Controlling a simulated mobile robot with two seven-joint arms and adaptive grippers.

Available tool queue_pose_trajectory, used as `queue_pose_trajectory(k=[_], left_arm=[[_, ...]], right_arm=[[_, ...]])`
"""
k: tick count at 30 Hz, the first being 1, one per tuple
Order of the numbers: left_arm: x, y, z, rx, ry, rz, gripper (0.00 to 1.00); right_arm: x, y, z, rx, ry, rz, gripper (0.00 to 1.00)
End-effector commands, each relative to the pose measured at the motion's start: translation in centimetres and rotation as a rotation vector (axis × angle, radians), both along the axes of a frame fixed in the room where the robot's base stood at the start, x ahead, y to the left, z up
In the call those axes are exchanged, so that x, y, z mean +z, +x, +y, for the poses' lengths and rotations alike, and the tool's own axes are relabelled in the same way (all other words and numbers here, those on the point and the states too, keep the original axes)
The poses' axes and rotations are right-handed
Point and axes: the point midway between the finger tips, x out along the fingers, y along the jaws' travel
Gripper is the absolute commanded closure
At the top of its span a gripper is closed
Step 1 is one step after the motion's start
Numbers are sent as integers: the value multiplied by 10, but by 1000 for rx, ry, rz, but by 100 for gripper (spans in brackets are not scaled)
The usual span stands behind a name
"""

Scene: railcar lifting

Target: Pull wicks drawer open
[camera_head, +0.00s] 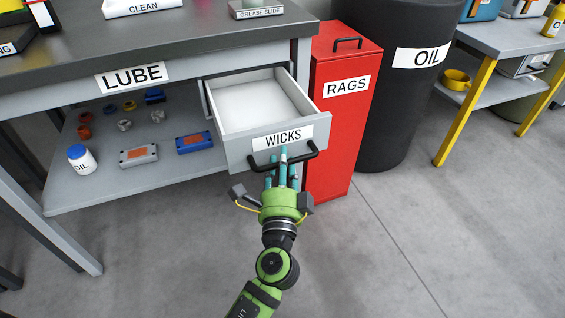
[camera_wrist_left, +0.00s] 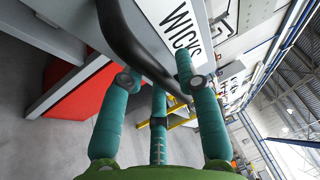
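The WICKS drawer (camera_head: 236,151) stands well out from the right end of the LUBE bench, and its pale inside looks empty. Its black bar handle (camera_head: 312,157) is on the front, below the WICKS label. My left gripper (camera_head: 283,168), green with teal fingers, is at the handle from the front. In the left wrist view the black handle (camera_wrist_left: 135,45) runs between the teal fingers, close against them, and the WICKS label (camera_wrist_left: 183,32) is just beyond. The fingers look closed around the bar, though the exact contact is partly hidden. My right gripper is not in view.
A red RAGS bin (camera_head: 340,130) stands close to the right of the drawer, with a black OIL drum (camera_head: 395,110) behind it. The LUBE bench (camera_head: 60,100) has a lower shelf with small parts and an OIL bottle (camera_head: 82,160). The floor in front is clear.

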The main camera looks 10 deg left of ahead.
Motion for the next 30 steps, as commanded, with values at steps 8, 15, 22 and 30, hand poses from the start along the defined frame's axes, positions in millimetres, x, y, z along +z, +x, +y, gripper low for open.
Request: queue_pose_trajectory(k=[8, 15, 22, 30], left_arm=[[-6, -25, -5, -3, 0, 3, 68], [-14, -75, -15, -2, 2, 5, 68], [-20, -108, -22, -2, 1, 2, 68], [-20, -117, -23, 0, 0, 0, 68]], right_arm=[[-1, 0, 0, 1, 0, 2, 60], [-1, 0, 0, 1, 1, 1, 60], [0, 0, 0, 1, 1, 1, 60], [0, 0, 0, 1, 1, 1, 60]])
